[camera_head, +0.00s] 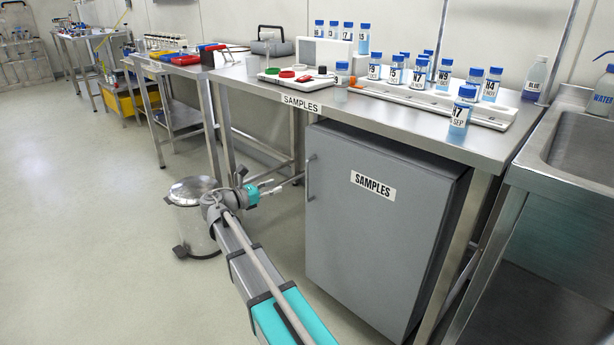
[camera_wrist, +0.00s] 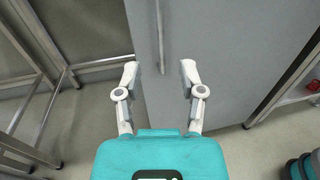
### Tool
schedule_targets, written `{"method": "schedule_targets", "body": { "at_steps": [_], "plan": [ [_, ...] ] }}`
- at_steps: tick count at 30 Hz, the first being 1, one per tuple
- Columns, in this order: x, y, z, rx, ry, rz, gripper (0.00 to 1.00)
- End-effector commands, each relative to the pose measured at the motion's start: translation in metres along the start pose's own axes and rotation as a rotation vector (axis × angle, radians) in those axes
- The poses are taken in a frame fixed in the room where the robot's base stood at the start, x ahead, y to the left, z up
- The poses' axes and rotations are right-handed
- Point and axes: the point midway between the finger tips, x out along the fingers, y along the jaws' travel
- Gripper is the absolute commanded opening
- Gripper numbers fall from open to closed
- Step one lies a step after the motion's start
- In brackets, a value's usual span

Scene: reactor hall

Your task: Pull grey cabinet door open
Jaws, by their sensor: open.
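The grey cabinet (camera_head: 370,235) stands under the steel bench with a "SAMPLES" label on its door. The door looks shut. Its slim vertical handle (camera_head: 310,163) is at the door's upper left edge. In the wrist view, the grey door (camera_wrist: 225,50) fills the upper middle, and the handle (camera_wrist: 160,35) runs down it. My gripper (camera_head: 291,182) is beside the handle, low on its left. In the wrist view my gripper (camera_wrist: 159,70) is open, its fingertips to either side of the handle's lower end. Nothing is held. Whether a finger touches the handle, I cannot tell.
The steel bench (camera_head: 440,130) above holds several blue-capped sample bottles (camera_head: 420,72) near its edge. A steel pedal bin (camera_head: 195,215) stands left of my arm. A sink (camera_head: 570,150) is at the right. The floor at the left (camera_head: 80,220) is clear.

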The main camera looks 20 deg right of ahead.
Motion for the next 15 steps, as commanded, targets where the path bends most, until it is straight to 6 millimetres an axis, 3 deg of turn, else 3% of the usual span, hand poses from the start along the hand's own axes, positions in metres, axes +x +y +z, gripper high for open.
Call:
{"method": "schedule_targets", "body": {
  "at_steps": [15],
  "plan": [
    [0.069, 0.0, 0.0, 0.0, 0.0, -0.003, 0.51]
  ]
}}
